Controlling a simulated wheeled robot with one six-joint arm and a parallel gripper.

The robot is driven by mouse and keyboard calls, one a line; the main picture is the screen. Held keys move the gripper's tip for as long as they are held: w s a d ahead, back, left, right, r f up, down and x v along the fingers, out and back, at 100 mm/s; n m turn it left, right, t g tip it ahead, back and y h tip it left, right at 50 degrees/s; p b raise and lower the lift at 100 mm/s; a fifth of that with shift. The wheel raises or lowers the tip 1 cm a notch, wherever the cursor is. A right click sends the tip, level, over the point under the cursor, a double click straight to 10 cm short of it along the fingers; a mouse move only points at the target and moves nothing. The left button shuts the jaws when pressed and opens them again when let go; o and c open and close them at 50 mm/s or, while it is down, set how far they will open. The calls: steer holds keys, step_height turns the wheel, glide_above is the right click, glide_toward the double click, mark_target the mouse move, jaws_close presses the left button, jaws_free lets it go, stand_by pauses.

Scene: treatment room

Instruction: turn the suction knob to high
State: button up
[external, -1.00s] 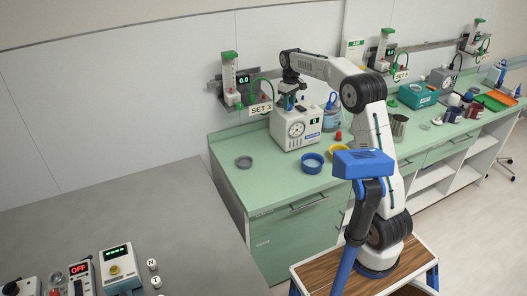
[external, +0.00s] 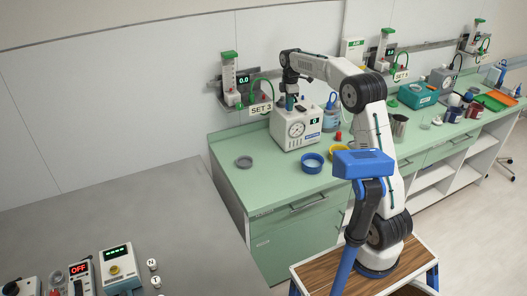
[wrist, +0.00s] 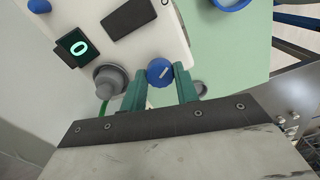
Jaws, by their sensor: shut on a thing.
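The white suction unit (external: 296,133) stands on the green counter, with a round gauge on its front and a small display reading 0. In the wrist view its top (wrist: 100,20) fills the upper left. A blue knob (wrist: 159,70) with a white line sits at its edge, between the green fingers of my gripper (wrist: 160,84). The fingers are shut on this knob, one on each side. In the external view my gripper (external: 291,102) points down onto the unit's top and hides the knob. No high or low marking can be read.
A grey fitting (wrist: 109,79) stands close left of the fingers, beside the lit display (wrist: 77,47). The counter's left end is mostly clear.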

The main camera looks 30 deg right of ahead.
steer(key=n, duration=0.5)
steer(key=shift+r+n, duration=0.1)
steer(key=shift+n, duration=2.5)
steer(key=o, duration=1)
step_height(320, 180, up, 8)
steer(key=shift+f, duration=0.15)
